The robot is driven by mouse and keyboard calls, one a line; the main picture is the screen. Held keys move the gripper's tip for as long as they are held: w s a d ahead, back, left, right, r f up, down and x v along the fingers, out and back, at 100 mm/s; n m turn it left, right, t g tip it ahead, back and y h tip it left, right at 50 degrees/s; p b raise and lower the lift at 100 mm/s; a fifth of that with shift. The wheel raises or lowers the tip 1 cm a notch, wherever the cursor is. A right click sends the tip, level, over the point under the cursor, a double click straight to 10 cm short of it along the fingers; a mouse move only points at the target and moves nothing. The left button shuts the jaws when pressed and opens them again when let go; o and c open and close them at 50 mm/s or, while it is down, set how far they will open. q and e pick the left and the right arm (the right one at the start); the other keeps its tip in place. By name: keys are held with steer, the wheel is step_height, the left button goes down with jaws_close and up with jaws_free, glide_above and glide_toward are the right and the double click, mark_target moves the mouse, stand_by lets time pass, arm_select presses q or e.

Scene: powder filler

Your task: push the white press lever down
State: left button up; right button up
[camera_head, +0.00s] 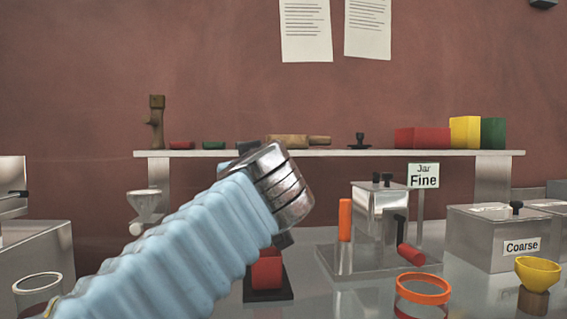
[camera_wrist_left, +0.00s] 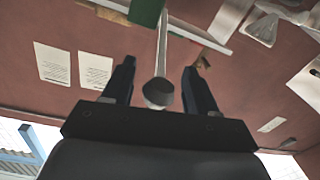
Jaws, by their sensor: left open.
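In the left wrist view, a thin pale rod (camera_wrist_left: 162,42) ends in a round knob, dark on top and pale below; it looks like the white press lever. My left gripper (camera_wrist_left: 157,66) is open, with one dark finger on each side of the rod and knob. I see a gap on both sides, but cannot tell how far the knob is from the fingers in depth. In the head view, my blue-sleeved left arm and metal wrist hide the lever and most of the gripper. My right gripper is in neither view.
A metal box marked Fine (camera_head: 381,200) and one marked Coarse (camera_head: 500,238) stand at the right. An orange ring (camera_head: 422,290) and yellow bowl (camera_head: 538,272) are in front. A white funnel (camera_head: 147,205) stands left of my arm. A shelf (camera_head: 350,153) runs behind.

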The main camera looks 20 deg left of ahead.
arm_select(q)
steer(key=shift+w+a, duration=0.45)
steer(key=shift+w, duration=0.15)
jaws_close()
